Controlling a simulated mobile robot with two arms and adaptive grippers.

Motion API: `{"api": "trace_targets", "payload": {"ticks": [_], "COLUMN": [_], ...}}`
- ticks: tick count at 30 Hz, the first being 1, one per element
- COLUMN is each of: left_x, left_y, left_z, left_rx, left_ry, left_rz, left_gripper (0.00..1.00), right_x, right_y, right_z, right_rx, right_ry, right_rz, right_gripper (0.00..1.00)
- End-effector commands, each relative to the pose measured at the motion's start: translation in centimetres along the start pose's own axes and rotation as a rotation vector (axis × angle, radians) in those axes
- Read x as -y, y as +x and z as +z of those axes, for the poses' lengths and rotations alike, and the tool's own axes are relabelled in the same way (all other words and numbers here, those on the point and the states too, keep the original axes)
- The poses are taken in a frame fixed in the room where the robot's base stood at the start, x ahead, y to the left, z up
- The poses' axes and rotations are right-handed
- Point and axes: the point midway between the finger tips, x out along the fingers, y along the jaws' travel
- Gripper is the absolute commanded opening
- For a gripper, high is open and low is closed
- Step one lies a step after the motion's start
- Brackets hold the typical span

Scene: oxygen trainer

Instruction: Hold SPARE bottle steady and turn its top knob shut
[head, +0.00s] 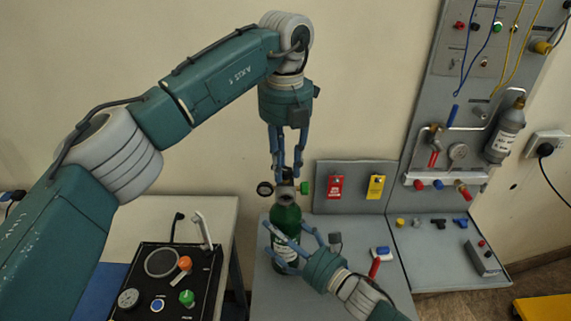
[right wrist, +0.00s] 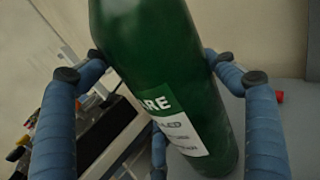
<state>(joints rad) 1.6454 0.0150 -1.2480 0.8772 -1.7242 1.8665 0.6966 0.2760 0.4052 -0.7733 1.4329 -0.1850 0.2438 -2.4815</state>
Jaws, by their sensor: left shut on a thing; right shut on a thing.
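The SPARE bottle (head: 285,238) is green with a white label and stands on the grey table in the head view. In the right wrist view the bottle (right wrist: 165,70) shows "ARE" on its label and leans in the picture. My right gripper (head: 290,246) is shut around the bottle's body; its blue fingers (right wrist: 160,85) lie on both sides of it. My left gripper (head: 287,175) points down from above and is shut at the bottle's top.
A black control box (head: 165,282) stands on the left table. A grey panel with red (head: 336,186) and yellow (head: 375,187) tags rises behind the bottle. A red-handled part (head: 374,268) lies right of my right gripper. Small fittings (head: 438,223) line the right board.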

Motion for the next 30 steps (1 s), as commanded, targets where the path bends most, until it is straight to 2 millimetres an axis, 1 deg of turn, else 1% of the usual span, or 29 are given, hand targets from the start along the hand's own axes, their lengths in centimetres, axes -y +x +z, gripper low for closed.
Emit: {"api": "trace_targets", "payload": {"ticks": [5, 11, 17, 30], "left_x": [0.03, 0.05, 0.02, -0.02], "left_y": [-0.05, -0.04, -0.09, -0.09], "left_z": [-0.04, -0.04, -0.05, -0.04], "left_rx": [-0.001, -0.001, -0.001, -0.001], "left_ry": [0.020, 0.101, 0.254, 0.670], "left_rz": [-0.001, -0.001, 0.000, -0.001], "left_gripper": [0.00, 0.00, 0.00, 0.00], "right_x": [0.05, 0.06, 0.07, 0.09], "right_y": [0.04, 0.04, 0.05, 0.06], "right_z": [0.11, 0.12, 0.12, 0.13], "right_rx": [0.002, 0.002, 0.002, 0.002], "right_ry": [0.000, 0.000, 0.001, 0.001], "right_rz": [-0.001, -0.001, -0.001, -0.001], "right_gripper": [0.28, 0.28, 0.28, 0.28]}}
